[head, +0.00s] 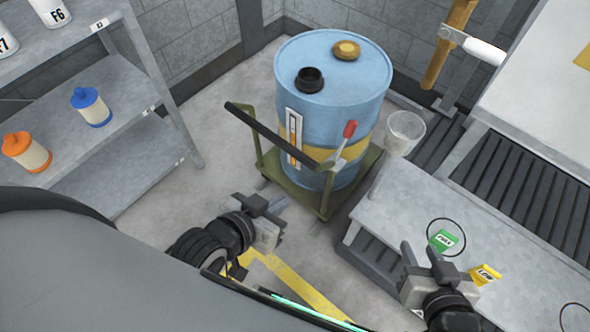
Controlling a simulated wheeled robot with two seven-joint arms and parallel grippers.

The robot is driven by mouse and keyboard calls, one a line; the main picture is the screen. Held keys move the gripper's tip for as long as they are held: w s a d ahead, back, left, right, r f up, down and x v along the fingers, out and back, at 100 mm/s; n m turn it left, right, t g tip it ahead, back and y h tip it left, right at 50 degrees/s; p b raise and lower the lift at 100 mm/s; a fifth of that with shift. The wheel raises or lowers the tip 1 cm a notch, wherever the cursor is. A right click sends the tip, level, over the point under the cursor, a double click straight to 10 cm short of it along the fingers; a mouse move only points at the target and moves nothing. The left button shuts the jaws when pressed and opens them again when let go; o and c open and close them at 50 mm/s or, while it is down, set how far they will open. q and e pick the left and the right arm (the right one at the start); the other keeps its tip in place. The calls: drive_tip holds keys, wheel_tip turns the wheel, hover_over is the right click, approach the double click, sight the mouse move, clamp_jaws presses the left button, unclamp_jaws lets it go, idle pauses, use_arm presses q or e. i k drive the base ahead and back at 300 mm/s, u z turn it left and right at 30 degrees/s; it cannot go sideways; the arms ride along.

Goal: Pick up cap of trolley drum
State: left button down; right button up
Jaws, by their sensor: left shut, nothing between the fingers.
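A blue drum (318,115) with a yellow band stands upright on a green trolley (320,203) in the middle of the head view. A round brass-coloured cap (346,50) is on the drum's top towards the back. A black round neck with a dark opening (310,79) is on the top nearer to me. My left gripper (271,214) is shut and empty, low in front of the trolley and apart from the drum. My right gripper (422,256) has its fingers apart and is empty. It is over the low grey bench at the lower right, away from the drum.
The trolley's dark handle (275,138) crosses in front of the drum. A red-tipped lever (349,130) and a translucent bucket (404,132) are at its right. The bench (400,205) carries green and yellow tags. A shelf (110,110) with bottles stands left.

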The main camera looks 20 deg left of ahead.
sight(345, 49)
drive_tip(key=k, duration=0.5)
drive_tip(key=u, duration=1.55)
drive_tip(key=i, duration=1.15)
drive_tip(key=z, duration=1.8)
